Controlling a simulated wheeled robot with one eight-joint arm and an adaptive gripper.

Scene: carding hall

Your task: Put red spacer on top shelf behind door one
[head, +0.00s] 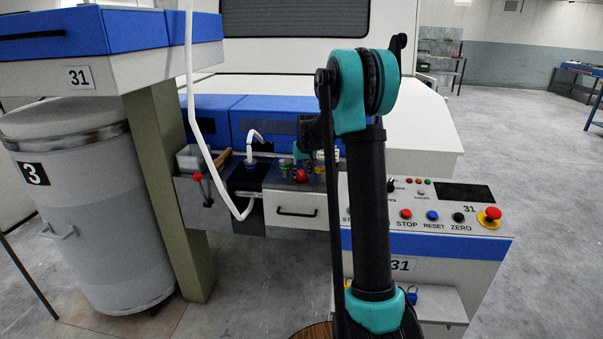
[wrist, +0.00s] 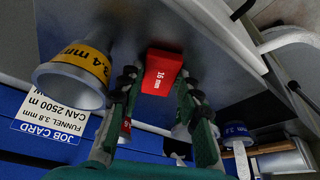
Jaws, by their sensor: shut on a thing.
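The red spacer (wrist: 163,72), a small block marked "16 mm", is between the green fingers of my gripper (wrist: 159,84) in the wrist view. My gripper is shut on it. In the head view a small red patch, likely the spacer (head: 301,175), shows under my gripper (head: 302,163), over the grey ledge at the machine's front. My arm hides part of the machine there. I cannot make out a door marked one or its top shelf in either view.
A funnel with a yellow "3.4 mm" band (wrist: 75,70) stands close beside one finger, near a job card (wrist: 48,125). A blue-banded funnel (wrist: 237,133) is on the other side. The control panel (head: 430,212), drawer (head: 297,198) and hanging white tube (head: 191,90) are nearby.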

